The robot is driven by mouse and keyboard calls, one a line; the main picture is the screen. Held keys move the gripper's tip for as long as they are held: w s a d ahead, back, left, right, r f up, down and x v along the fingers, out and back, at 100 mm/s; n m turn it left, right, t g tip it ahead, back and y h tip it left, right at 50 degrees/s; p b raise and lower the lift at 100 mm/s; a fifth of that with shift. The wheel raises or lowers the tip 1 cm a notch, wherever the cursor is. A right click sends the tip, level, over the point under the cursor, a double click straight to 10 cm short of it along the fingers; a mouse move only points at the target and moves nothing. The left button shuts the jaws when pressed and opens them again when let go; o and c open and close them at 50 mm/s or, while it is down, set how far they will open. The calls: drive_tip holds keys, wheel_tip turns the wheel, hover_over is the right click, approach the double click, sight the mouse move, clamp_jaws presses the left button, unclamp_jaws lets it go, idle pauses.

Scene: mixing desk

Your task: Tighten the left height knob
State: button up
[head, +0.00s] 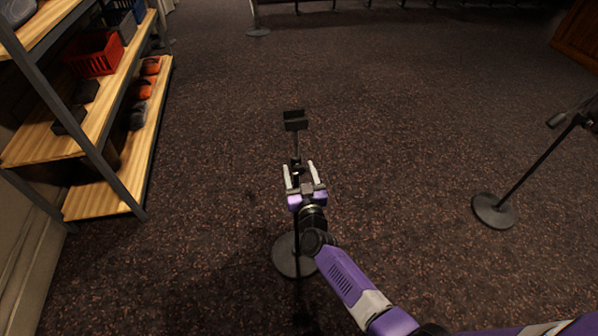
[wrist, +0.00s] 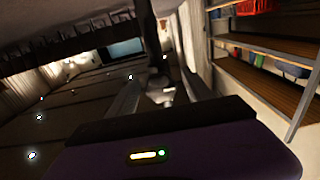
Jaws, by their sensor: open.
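A dark microphone stand stands on the carpet, with a round base (head: 288,262) and a black clip (head: 295,121) at its top. My gripper (head: 299,168) is open at the stand's shaft, its two pale fingers pointing away on either side of it. A small dark part with a light spot, perhaps the height knob, shows between the fingers in the head view. In the wrist view my gripper (wrist: 161,82) has a grey rounded part (wrist: 160,95) between its fingers, with the dark shaft (wrist: 151,40) beyond. I cannot tell whether the fingers touch it.
A second stand with a round base (head: 494,211) is at the right. A shelf unit (head: 118,125) with a red basket (head: 95,54) is at the left. The carpet between them is clear.

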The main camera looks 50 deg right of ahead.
drive_tip(key=shift+c, duration=0.5)
clamp_jaws()
drive_tip(key=shift+w+m, duration=0.1)
drive_tip(key=shift+m, duration=0.7)
drive_tip(key=shift+o, duration=0.5)
unclamp_jaws()
drive_tip(key=p+v, duration=0.1)
drive_tip(key=v, duration=0.6)
drive_tip(key=shift+s+a, duration=0.25)
drive_tip(key=shift+s, duration=0.1)
